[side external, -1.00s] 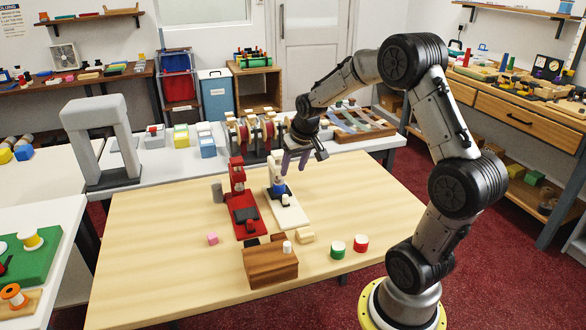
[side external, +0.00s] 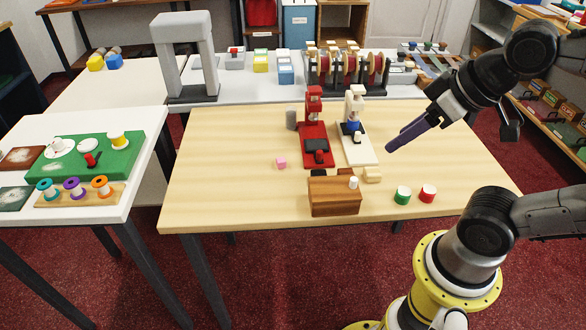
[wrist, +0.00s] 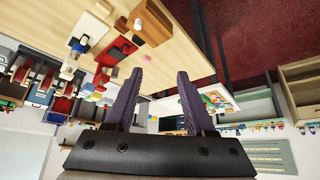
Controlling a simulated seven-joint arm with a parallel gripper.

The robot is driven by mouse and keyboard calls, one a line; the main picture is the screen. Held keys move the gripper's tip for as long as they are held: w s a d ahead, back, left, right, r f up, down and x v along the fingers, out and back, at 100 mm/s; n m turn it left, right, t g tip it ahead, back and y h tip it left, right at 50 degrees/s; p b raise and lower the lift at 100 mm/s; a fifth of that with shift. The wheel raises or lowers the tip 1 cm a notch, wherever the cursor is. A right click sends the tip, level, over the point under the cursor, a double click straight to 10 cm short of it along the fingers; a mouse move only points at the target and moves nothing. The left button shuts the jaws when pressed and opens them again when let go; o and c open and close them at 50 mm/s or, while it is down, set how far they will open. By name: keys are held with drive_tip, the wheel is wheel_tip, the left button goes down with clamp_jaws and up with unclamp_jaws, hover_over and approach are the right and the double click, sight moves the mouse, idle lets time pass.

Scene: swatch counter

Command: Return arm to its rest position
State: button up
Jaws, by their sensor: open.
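My gripper (side external: 392,146) hangs in the air over the right part of the wooden table, to the right of the white stand (side external: 358,145) and apart from it. Its purple fingers overlap in the side view. In the wrist view my gripper (wrist: 163,72) shows two purple fingers spread apart with nothing between them. My arm is folded back at the right edge of the side view, partly cut off there.
A red stand (side external: 315,145) stands beside the white one. The table's left part is clear.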

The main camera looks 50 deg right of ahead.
drive_tip(key=shift+s+f+g, duration=0.4)
drive_tip(key=shift+s+f, duration=0.4)
drive_tip(key=shift+f, duration=0.1)
